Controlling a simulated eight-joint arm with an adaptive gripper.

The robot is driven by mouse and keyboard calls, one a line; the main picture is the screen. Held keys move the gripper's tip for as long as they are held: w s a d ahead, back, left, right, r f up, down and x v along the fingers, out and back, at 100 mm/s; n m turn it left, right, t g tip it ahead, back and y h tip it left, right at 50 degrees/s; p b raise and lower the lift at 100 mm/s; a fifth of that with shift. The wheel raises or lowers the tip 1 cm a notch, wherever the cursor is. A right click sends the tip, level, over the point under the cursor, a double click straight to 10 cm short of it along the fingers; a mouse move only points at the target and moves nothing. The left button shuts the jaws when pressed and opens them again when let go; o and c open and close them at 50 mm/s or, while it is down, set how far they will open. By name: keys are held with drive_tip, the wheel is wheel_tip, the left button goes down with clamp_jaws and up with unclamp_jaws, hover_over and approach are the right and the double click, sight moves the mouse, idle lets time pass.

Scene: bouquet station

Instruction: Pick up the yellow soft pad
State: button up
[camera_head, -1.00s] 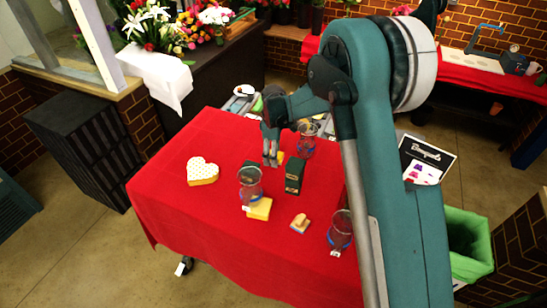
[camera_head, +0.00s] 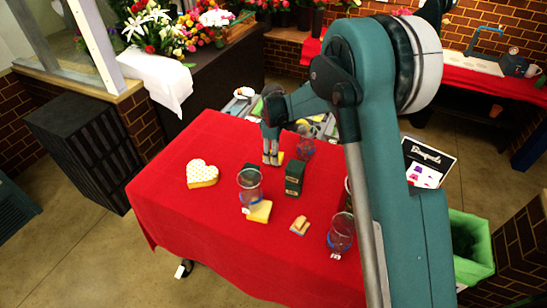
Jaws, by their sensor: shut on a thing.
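My gripper (camera_head: 271,158) points down over the far part of the red table. It is shut on a small yellow piece (camera_head: 280,158), mostly hidden by the fingers, which looks like a soft pad. Whether this piece touches the cloth cannot be told. A larger yellow block (camera_head: 260,211) lies nearer the front, beside the base of a clear glass (camera_head: 250,183).
A dark green box (camera_head: 294,178) stands right of the gripper, with another glass (camera_head: 305,149) behind it. A small tan block (camera_head: 300,226) and a glass (camera_head: 341,232) are at front right. The table's (camera_head: 185,225) front left is clear.

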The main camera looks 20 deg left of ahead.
drive_tip(key=shift+r, duration=4.35)
